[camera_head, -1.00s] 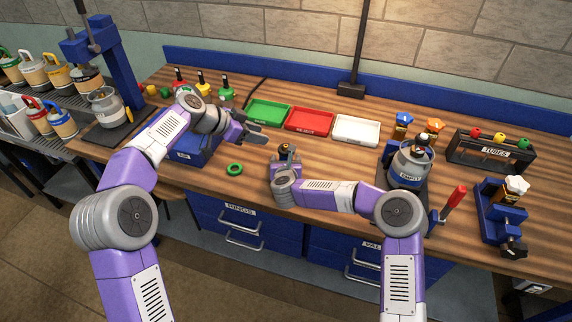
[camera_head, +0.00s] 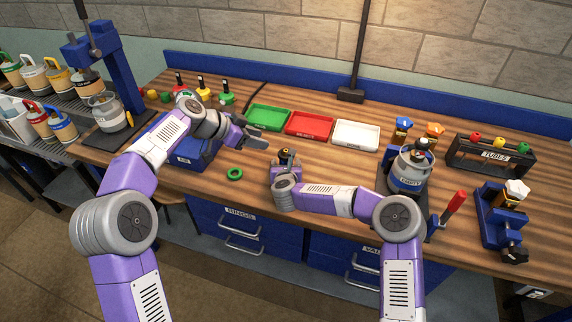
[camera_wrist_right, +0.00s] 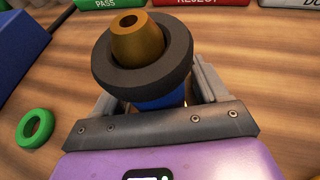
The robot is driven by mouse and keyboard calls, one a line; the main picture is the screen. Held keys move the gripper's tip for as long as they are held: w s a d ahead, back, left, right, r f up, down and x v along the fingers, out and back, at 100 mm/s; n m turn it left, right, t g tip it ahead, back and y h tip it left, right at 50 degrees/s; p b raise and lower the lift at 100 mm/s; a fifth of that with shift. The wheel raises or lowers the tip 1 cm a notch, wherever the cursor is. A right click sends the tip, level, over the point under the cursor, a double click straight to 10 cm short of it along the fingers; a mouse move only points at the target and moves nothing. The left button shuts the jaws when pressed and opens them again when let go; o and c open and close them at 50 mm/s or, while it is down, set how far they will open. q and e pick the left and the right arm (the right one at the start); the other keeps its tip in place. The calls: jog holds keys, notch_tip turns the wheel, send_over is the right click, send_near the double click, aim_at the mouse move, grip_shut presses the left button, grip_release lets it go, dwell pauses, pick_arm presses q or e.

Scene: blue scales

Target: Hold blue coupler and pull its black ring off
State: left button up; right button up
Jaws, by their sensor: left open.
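The blue coupler (camera_wrist_right: 160,103) stands between the fingers of my right gripper (camera_wrist_right: 158,96), which is shut on its blue body. A thick black ring (camera_wrist_right: 172,72) sits around the coupler, below its brass-coloured tip (camera_wrist_right: 137,38). In the head view the coupler's top and black ring (camera_head: 286,156) show small above my right gripper (camera_head: 286,165). Whether the coupler touches the table is hidden. My left gripper (camera_head: 262,139) is open and empty, to the left of the coupler and apart from it, with its fingers pointing right.
A loose green ring (camera_head: 235,174) lies on the table; it also shows in the right wrist view (camera_wrist_right: 36,128). Green (camera_head: 268,118), red (camera_head: 309,125) and white (camera_head: 356,134) trays stand behind. A blue bin (camera_head: 190,153) is under my left forearm. A grey canister (camera_head: 410,168) stands at right.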

jog(key=shift+o, duration=0.2)
jog(key=v, duration=1.2)
jog(key=shift+s, duration=0.1)
